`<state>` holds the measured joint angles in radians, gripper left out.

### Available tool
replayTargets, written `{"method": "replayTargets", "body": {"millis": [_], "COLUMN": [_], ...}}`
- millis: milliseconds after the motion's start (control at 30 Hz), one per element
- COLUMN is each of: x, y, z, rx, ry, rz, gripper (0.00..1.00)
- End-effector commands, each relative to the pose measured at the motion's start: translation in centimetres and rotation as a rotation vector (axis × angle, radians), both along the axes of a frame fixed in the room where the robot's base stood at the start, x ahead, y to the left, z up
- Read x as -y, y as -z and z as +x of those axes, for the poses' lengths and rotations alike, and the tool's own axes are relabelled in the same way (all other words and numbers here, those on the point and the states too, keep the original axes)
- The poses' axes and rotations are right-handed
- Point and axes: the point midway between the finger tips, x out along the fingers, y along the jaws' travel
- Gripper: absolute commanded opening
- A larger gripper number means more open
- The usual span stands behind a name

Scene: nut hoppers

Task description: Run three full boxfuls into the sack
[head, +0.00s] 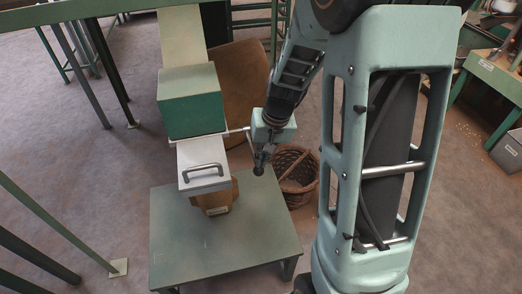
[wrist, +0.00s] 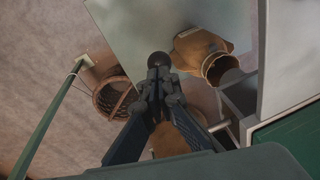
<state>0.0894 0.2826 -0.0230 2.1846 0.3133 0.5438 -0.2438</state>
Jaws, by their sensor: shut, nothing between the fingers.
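A green metal box (head: 190,103) stands below a sloping cream chute (head: 183,38). A pale metal piece with a bar handle (head: 203,165) juts out at its front. A thin rod (head: 237,131) runs from the box's right side toward my wrist; a rod also shows in the wrist view (wrist: 219,127). The brown sack (head: 213,203) sits under the pale piece, mostly hidden by it; in the wrist view the sack (wrist: 197,43) shows a round open mouth. My gripper (head: 259,168) is shut and empty, pointing down right of the pale piece. The box's contents are hidden.
The sack rests on a green table (head: 225,250), whose front is clear. A wicker basket (head: 303,188) stands on the floor right of the table. A large brown sheet-like thing (head: 245,80) is behind the box. Green frame legs (head: 40,225) stand at the left.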

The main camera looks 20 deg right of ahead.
Motion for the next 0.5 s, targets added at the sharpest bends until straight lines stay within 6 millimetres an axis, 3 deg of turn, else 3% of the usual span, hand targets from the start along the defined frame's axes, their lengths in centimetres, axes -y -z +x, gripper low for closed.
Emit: {"method": "replayTargets", "body": {"millis": [233,500], "x": [0.2,0.9], "y": [-4.2,-8.3], "z": [1.3,-1.1], "rx": [0.002,0.006], "ry": [-0.001,0.000], "rz": [0.000,-0.001], "gripper": [0.00,0.00]}}
